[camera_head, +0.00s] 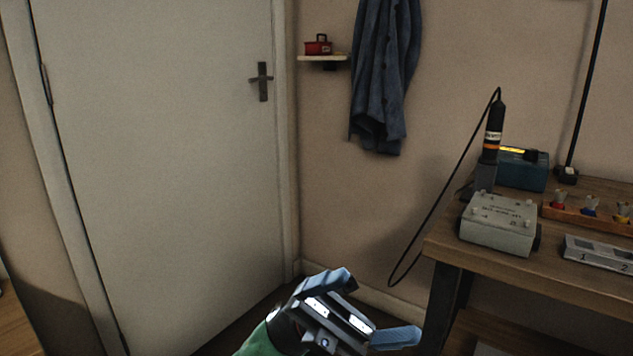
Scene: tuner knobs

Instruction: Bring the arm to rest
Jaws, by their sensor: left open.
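My left gripper (372,308) shows at the bottom middle, with a green part of my arm behind it. Its two blue-grey fingers are spread apart and nothing is between them. It hangs in front of the floor and wall, to the left of the workbench and apart from it. My right gripper is not in view. A grey metal box with small knobs (498,223) sits on the left end of the wooden workbench (480,262).
A soldering iron (493,130) stands upright behind the grey box, its cable hanging left of the bench. A blue box (522,170), a rack of coloured pieces (590,212) and a numbered tray (598,252) are also on the bench. A closed door (160,150) fills the left.

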